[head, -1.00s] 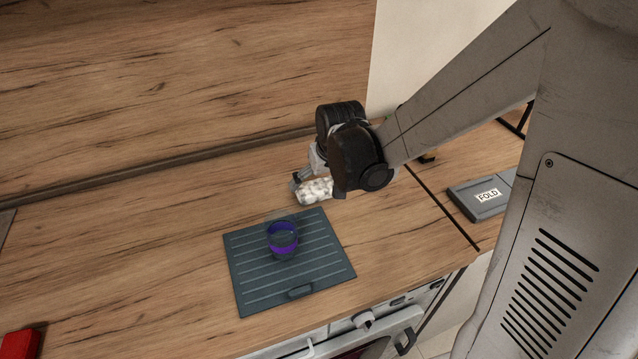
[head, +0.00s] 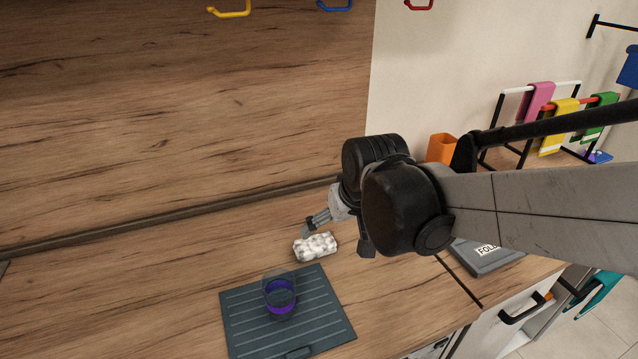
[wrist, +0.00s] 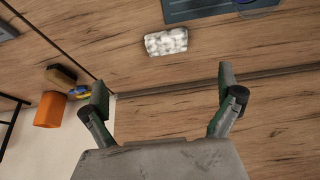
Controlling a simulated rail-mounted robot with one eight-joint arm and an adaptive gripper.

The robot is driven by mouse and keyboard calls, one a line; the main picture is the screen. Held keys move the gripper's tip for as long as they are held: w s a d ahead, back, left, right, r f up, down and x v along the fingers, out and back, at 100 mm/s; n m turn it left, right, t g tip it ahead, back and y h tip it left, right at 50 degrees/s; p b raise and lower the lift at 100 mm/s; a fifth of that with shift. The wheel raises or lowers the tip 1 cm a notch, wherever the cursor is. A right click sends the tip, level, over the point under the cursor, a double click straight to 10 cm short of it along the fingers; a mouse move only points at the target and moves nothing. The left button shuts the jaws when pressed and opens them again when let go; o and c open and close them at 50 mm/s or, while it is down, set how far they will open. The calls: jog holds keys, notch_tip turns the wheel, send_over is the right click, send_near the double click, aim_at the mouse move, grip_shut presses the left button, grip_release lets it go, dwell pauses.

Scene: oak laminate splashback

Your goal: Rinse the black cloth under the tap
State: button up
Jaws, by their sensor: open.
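I see neither a black cloth nor a tap in either view. My gripper (head: 338,232) is over the wooden counter, partly hidden by my wrist in the head view. In the wrist view my gripper (wrist: 164,92) is open, with its two fingers wide apart and nothing between them. A white speckled block (head: 316,247) lies on the counter close by, apart from the fingers; it also shows in the wrist view (wrist: 166,42).
A dark ribbed mat (head: 244,327) bears a clear cup with purple (head: 280,298). A grey FOLD board (head: 478,256) lies at right. Behind are an orange container (head: 441,148) and racks with pink (head: 538,102), yellow (head: 557,125) and green cloths (head: 604,118). Left counter is clear.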

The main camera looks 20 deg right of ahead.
jog(key=s+d+r+m+t, duration=0.1)
jog(key=s+r, duration=0.3)
jog(key=s, duration=0.8)
jog(key=shift+s+d+t, duration=0.3)
jog(key=shift+d+t, duration=0.1)
jog(key=shift+d, duration=0.25)
